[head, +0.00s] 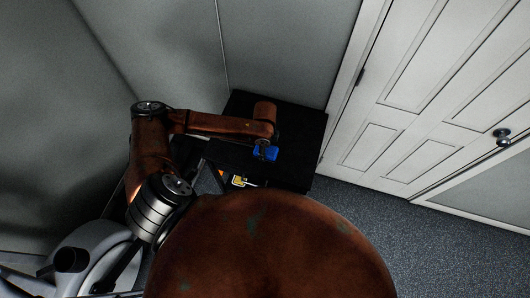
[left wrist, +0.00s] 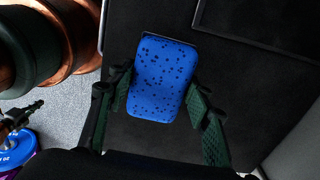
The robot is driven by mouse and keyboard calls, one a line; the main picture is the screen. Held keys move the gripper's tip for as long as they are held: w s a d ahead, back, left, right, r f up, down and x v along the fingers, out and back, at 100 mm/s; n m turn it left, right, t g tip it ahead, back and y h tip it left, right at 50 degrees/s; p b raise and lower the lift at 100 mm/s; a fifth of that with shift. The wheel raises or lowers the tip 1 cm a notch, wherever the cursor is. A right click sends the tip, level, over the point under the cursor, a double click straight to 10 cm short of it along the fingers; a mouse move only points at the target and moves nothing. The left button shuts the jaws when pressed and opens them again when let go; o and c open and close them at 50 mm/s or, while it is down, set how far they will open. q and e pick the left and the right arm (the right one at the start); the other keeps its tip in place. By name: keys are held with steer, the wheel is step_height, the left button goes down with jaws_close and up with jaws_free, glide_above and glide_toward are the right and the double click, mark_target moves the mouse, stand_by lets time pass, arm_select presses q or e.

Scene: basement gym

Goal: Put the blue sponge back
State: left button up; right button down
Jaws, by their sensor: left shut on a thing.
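The blue sponge (head: 269,154) with dark speckles shows in the head view at the end of my left arm, over the black surface (head: 305,150). In the left wrist view the sponge (left wrist: 161,78) lies between the two green-padded fingers of my left gripper (left wrist: 160,92), which is shut on it. In the head view the left gripper (head: 263,149) partly covers the sponge. I cannot tell whether the sponge touches the black surface under it.
A white panelled door (head: 440,90) stands to the right, with grey walls behind and left. Speckled carpet (head: 370,220) is clear at the lower right. A small yellow item (head: 239,181) shows in front of the black surface. Blue and purple discs (left wrist: 17,150) lie lower left in the wrist view.

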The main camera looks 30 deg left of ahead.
arm_select(q)
steer(key=shift+w+f, duration=0.1)
steer(key=shift+f, duration=1.6)
steer(key=shift+f, duration=0.1)
steer(key=o, duration=1)
step_height(320, 180, up, 12)
steer(key=shift+r+p, duration=0.15)
steer(key=shift+p, duration=0.15)
